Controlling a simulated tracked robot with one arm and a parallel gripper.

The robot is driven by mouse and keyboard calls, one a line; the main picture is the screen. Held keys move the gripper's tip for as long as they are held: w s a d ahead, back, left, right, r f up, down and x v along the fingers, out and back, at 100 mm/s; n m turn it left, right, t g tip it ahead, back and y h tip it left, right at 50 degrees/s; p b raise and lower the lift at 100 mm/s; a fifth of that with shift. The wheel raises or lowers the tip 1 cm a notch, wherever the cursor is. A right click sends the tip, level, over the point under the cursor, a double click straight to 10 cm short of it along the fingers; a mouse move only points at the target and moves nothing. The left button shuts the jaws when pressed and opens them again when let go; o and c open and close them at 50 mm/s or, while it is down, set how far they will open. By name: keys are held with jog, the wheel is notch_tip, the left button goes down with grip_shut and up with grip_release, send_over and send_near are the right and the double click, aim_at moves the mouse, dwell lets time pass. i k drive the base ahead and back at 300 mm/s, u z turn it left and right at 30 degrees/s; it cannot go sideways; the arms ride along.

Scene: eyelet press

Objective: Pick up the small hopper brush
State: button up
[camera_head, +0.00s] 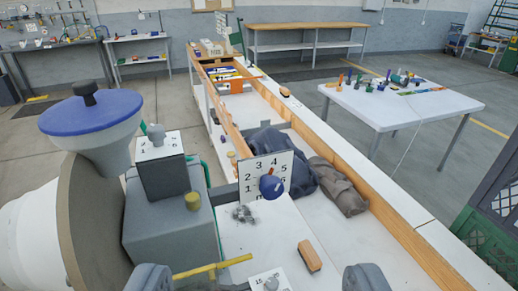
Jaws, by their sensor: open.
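A small brush (309,256) with a wooden back and a dark underside lies on the white bench top, at the lower middle of the view. A similar small wooden-and-dark piece (284,92) sits farther off on the bench's right edge; I cannot tell if it is a brush too. My gripper (258,279) shows as two grey fingers at the bottom edge, wide apart and with nothing gripped. The near brush lies ahead of the gap, nearer the right finger, and apart from both fingers.
A grey machine (165,225) with a blue-lidded hopper (92,112) stands on the left. A yellow bar (212,267) reaches across near the left finger. A numbered card (267,172), a blue-topped knob and dark cloth bundles (338,187) lie beyond the brush. A wooden rail (345,160) borders the right.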

aim_at(313, 263)
jog(key=u, duration=0.05)
jog(key=i, duration=1.05)
jog(key=z, duration=1.65)
